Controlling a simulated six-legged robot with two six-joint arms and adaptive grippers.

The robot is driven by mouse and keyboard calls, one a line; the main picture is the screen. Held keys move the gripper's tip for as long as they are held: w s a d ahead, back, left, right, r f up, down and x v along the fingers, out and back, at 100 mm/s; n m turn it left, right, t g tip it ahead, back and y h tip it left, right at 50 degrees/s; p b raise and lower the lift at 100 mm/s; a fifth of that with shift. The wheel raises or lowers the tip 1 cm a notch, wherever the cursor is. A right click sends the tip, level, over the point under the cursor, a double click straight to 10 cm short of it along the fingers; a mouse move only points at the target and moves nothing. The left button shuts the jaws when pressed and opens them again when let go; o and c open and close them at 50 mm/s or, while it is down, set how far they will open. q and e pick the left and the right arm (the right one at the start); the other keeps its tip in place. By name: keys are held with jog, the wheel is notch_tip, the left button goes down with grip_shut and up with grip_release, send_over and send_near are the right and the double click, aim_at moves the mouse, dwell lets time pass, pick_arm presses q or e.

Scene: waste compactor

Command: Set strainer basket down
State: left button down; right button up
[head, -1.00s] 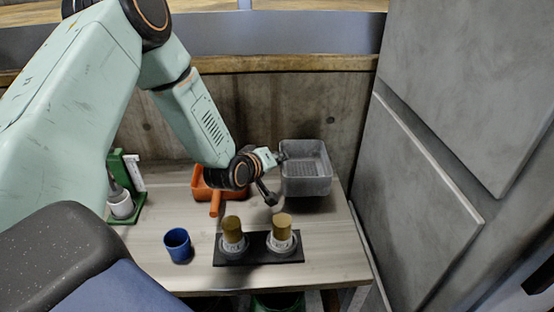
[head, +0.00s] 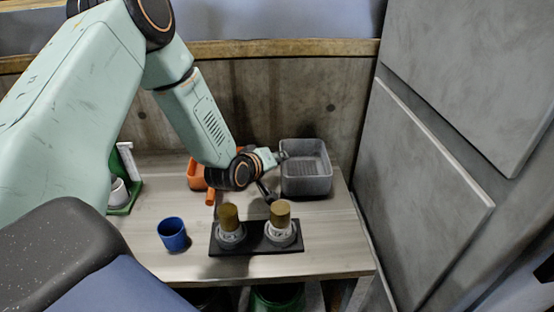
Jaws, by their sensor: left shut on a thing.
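The strainer basket is a grey open box with a slotted floor (head: 306,172), at the back right of the table in the head view. My left gripper (head: 275,175) is at its left side, shut on its left edge; the exact grip is small and partly dark. The basket looks level and sits at or very close to the tabletop; I cannot tell whether its underside touches. My right gripper is not in view.
An orange container with a handle (head: 210,197) is partly hidden behind my left wrist. A black holder (head: 256,249) with two brown-topped pieces stands in front. A blue cup (head: 172,234) and a green stand (head: 130,180) are left. Bare tabletop (head: 335,225) lies right.

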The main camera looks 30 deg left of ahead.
pick_arm(q)
jog(key=shift+s+f, duration=0.15)
jog(key=shift+f+b, duration=0.2)
jog(key=shift+b, duration=0.1)
jog(key=c, duration=1.5)
grip_release()
jog(key=o, duration=0.3)
jog(key=shift+r, duration=0.1)
jog(key=shift+o, duration=0.2)
